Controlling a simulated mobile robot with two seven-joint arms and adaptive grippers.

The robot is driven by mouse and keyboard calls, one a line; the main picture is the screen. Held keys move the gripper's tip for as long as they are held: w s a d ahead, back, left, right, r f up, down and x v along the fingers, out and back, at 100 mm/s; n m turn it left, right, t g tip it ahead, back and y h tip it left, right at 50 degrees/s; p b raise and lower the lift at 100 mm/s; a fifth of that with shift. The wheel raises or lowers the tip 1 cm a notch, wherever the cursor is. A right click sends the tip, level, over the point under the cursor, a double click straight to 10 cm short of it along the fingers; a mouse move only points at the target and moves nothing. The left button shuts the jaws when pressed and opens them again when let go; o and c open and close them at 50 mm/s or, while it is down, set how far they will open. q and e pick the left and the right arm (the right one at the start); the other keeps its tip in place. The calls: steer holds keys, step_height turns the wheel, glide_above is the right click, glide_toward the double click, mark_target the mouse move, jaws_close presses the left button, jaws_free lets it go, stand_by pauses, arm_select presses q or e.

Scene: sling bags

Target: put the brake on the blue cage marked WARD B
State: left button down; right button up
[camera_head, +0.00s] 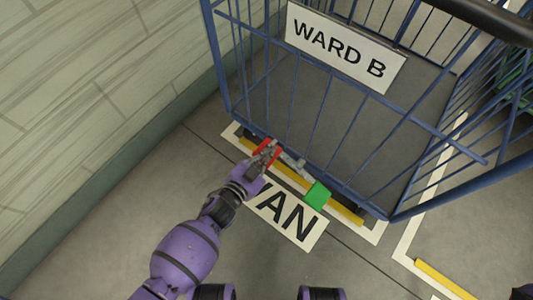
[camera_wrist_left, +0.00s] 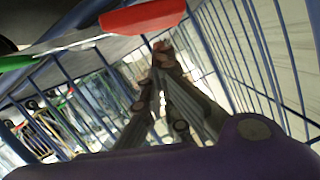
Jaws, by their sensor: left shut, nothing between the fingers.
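The blue cage (camera_head: 318,122) stands at the top centre of the head view, with a white WARD B sign (camera_head: 345,47) on its near side. At its near bottom edge are a red pedal (camera_head: 275,152) at the left and a green pedal (camera_head: 318,194) at the right. The red pedal (camera_wrist_left: 143,17) and green pedal (camera_wrist_left: 15,63) also show in the left wrist view. My left gripper (camera_head: 267,146) is shut and empty at the red pedal, partly covering it. I cannot tell whether it touches. My right gripper is out of view.
A pale block wall (camera_head: 95,90) runs along the left. The cage stands by a white-outlined floor bay with yellow strips (camera_head: 346,214) and a VAN label (camera_head: 290,218). Another marked bay (camera_head: 440,280) lies at the right. The floor in front is clear.

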arm_select(q)
steer(key=shift+w+a+f, duration=0.15)
steer(key=shift+w+f, duration=0.05)
steer(key=shift+f, duration=0.35)
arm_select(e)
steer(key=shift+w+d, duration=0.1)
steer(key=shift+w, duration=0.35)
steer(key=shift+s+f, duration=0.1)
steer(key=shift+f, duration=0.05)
